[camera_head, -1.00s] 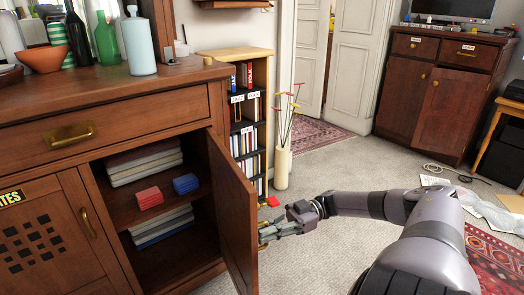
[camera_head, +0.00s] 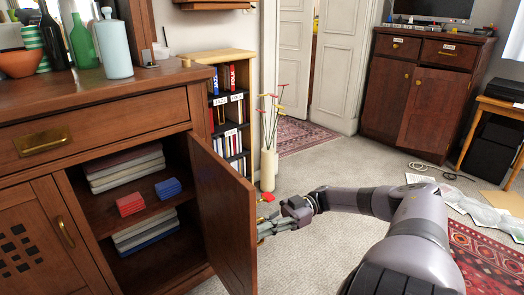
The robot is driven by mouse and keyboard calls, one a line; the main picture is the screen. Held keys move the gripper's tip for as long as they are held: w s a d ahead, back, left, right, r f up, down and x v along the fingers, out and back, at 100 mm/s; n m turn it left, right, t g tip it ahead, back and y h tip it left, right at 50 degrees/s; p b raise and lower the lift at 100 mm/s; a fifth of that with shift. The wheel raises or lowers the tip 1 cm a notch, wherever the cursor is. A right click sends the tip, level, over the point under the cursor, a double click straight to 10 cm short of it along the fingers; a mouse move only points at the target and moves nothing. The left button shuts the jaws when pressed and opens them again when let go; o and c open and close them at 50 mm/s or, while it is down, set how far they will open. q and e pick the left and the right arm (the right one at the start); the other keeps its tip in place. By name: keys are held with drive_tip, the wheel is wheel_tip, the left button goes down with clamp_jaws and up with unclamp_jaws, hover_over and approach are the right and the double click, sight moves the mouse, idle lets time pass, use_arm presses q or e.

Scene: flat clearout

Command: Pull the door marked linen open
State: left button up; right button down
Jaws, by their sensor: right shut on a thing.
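The cabinet door (camera_head: 226,212) stands wide open, swung out to the right of the wooden sideboard (camera_head: 100,113). Its outer face and any marking on it are turned away from view. My right gripper (camera_head: 266,230) is at the outer side of the door near its free edge, with its fingertips partly hidden behind the door. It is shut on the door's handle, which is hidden. My left gripper is not in view.
A bookshelf (camera_head: 248,112) and a vase with flowers (camera_head: 268,170) stand behind the door. Bottles and a bowl (camera_head: 20,64) stand on the sideboard. Papers (camera_head: 480,218) and a red rug (camera_head: 485,260) lie on the floor at right.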

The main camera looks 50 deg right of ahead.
drive_tip(key=c, duration=2)
unclamp_jaws()
drive_tip(key=shift+o, duration=0.2)
drive_tip(key=shift+d, duration=0.1)
drive_tip(key=v, duration=0.7)
drive_tip(key=shift+s+d, duration=0.15)
